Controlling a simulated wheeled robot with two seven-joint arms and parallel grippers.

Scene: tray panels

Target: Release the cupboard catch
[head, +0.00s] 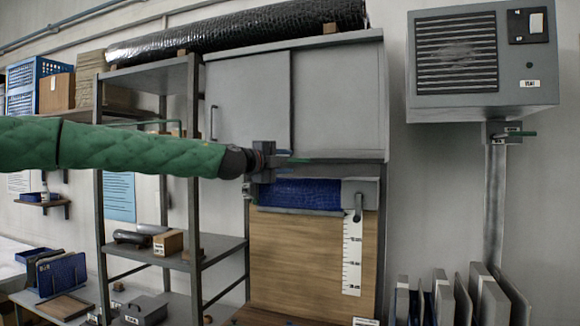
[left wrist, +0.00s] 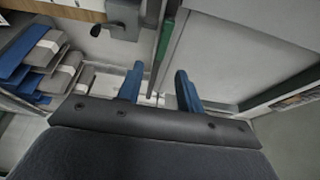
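The grey cupboard (head: 335,105) with two sliding doors hangs on the wall in the middle of the head view. A thin green lever (head: 300,161), which looks like its catch, shows at the cupboard's lower edge; it is also in the left wrist view (left wrist: 163,55). My left gripper (head: 285,158) is at that lower edge, its arm in a green quilted sleeve. In the left wrist view its blue fingers (left wrist: 160,88) stand apart, with the lever's end in line with the gap, nearer the left finger. I cannot tell any contact. My right gripper is out of view.
Below the cupboard are a blue roll (head: 300,194), a wooden panel (head: 300,255) and a hanging white scale strip (head: 352,255). An open shelf rack (head: 194,130) stands left. A grey vented unit (head: 480,100) hangs right, with upright panels (head: 470,300) below.

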